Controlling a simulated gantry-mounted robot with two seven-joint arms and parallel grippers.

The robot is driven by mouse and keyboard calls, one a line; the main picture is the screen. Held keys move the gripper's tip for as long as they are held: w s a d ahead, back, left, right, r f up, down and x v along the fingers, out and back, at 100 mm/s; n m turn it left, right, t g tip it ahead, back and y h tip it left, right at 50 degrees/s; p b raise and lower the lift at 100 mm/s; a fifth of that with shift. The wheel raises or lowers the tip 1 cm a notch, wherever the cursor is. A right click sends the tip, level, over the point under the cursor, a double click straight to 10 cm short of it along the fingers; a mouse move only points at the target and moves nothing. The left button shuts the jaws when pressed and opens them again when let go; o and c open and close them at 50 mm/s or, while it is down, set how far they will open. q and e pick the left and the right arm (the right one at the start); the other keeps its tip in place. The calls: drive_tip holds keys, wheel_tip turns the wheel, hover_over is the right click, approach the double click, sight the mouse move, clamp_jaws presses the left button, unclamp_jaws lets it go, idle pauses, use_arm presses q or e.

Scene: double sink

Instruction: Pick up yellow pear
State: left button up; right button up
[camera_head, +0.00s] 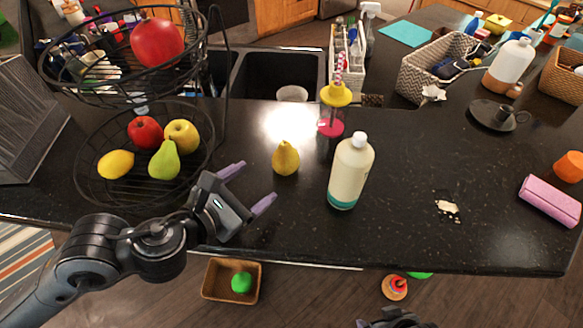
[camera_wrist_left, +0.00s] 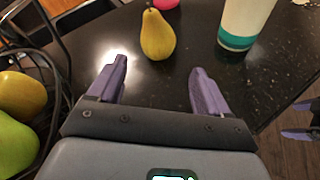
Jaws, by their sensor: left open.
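The yellow pear (camera_head: 286,158) stands upright on the black counter, left of a cream bottle. It also shows in the left wrist view (camera_wrist_left: 157,36), stem up, just beyond the gap between my fingers. My left gripper (camera_head: 254,184) is open and empty, with its purple fingers pointing toward the pear. The fingertips are short of the pear and not touching it. My right gripper (camera_wrist_left: 302,119) shows at the right edge of the left wrist view, its two purple fingers apart with nothing seen between them.
The cream bottle (camera_head: 352,172) with a teal base stands close right of the pear. A two-tier wire basket (camera_head: 85,190) with fruit is at the left. The sink (camera_head: 262,80) and a pink-and-yellow brush stand (camera_head: 333,110) are behind. The counter right of the bottle is mostly clear.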

sight(280, 163)
use_arm(q)
drive_tip(key=x, duration=0.5)
drive_tip(key=shift+b, duration=0.3)
drive_tip(key=shift+x, duration=2.8)
drive_tip(key=shift+w+a, duration=0.1)
drive_tip(key=shift+c, duration=0.3)
drive_tip(key=shift+r, duration=0.1)
drive_tip(key=c, duration=0.8)
